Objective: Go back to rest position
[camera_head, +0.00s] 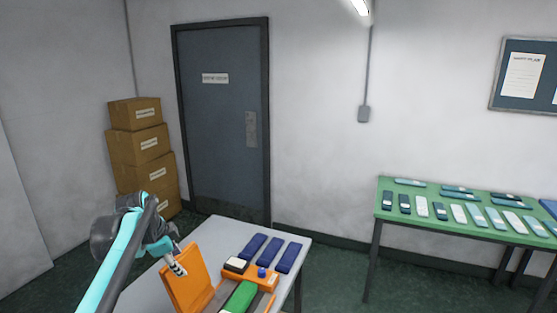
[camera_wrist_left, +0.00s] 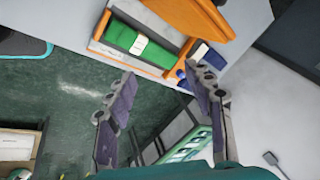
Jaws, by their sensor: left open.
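My left arm comes in from the left in the head view, with its gripper (camera_head: 177,263) over the near grey table (camera_head: 215,232), beside an upright orange panel (camera_head: 187,280). In the left wrist view the gripper (camera_wrist_left: 163,82) has its two fingers spread apart with nothing between them. A green folded piece (camera_head: 240,297) with a pale band lies by the orange frame; it also shows in the left wrist view (camera_wrist_left: 120,36), apart from the fingers. My right gripper is not in view.
Several dark blue pieces (camera_head: 271,251) lie at the back of the near table, by a blue knob (camera_head: 262,272). A green table (camera_head: 384,184) with several small flat pieces stands at right. Stacked cardboard boxes (camera_head: 140,145) stand left of a closed door (camera_head: 225,130). Floor between the tables is clear.

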